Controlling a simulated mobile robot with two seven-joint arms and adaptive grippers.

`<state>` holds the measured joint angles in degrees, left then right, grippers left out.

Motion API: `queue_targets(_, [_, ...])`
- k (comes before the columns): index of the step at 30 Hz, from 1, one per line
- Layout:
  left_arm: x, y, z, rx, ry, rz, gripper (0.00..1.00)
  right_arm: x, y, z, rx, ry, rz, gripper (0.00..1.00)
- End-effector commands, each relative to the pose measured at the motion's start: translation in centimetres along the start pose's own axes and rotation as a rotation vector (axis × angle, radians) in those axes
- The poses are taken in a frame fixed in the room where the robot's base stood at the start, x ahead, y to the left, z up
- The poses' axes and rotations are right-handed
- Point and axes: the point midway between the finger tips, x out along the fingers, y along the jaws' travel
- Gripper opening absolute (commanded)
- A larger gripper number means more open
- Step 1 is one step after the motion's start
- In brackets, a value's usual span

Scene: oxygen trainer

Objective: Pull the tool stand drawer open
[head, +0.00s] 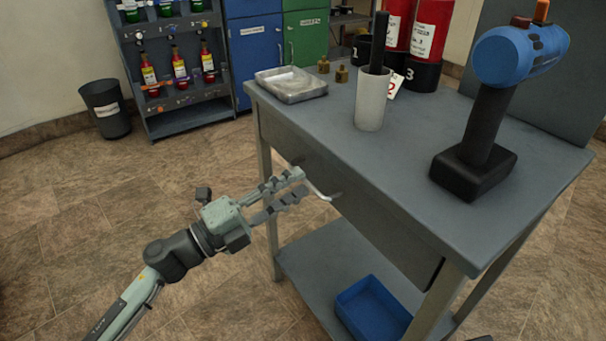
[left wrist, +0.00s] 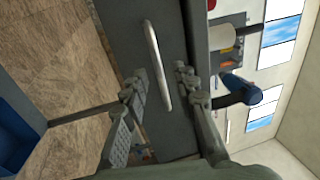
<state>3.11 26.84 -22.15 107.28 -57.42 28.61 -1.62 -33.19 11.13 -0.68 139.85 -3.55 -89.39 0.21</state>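The tool stand (head: 410,170) is a grey table with a drawer front (head: 375,218) below its top. The drawer looks shut. A pale bar handle (head: 318,191) sits on the drawer front, partly hidden by my gripper in the head view. My left gripper (head: 302,183) is at the handle with its fingers apart. In the left wrist view the handle (left wrist: 158,66) runs between the two open fingers of my left gripper (left wrist: 160,82). I cannot tell whether either finger touches it. My right gripper is not in view.
On the stand top are a metal tray (head: 291,85), a white cylinder (head: 371,100) with a black rod, and a blue and black drill (head: 490,110). A blue bin (head: 372,310) sits on the lower shelf.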

Motion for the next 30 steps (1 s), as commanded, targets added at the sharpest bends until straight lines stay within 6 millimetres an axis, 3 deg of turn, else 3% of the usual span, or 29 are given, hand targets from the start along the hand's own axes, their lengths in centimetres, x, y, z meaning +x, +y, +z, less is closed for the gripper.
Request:
queue_targets(6, [2.5, -0.1, 0.0, -0.002, -0.001, -0.001, 0.28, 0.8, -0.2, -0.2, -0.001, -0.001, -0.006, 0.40])
queue_targets(16, [2.9, 0.0, 0.1, -0.003, -0.002, 0.000, 0.28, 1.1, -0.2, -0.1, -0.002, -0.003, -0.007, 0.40])
queue_targets(23, [2.9, 0.0, 0.1, -0.003, -0.002, 0.000, 0.00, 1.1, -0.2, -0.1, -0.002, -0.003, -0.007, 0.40])
queue_targets(30, [2.9, 0.0, 0.0, -0.003, -0.002, 0.000, 0.00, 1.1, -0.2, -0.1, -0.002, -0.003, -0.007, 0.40])
